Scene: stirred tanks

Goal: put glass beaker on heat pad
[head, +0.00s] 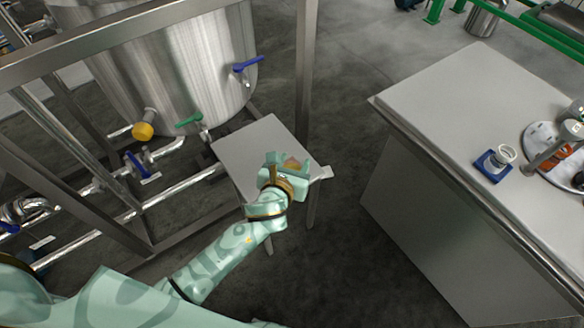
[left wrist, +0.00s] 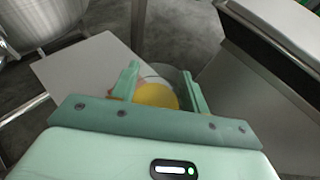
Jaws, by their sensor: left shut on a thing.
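My left gripper (head: 287,166) is shut on a clear glass beaker with yellow-orange contents. The beaker (left wrist: 156,94) shows between the two fingers in the left wrist view; in the head view the gripper mostly hides it, with only some orange (head: 291,162) showing. The gripper is over the right part of a small grey table; I cannot tell whether the beaker touches it. My right gripper is out of view.
The small grey table (head: 245,150) is otherwise bare. The grey counter (head: 450,95) at right has a clear far end; a white round plate (head: 541,137) with bottles and apparatus stands beside the blue pad. A steel tank (head: 175,70) with frame and pipes fills the left. Floor separates table and counter.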

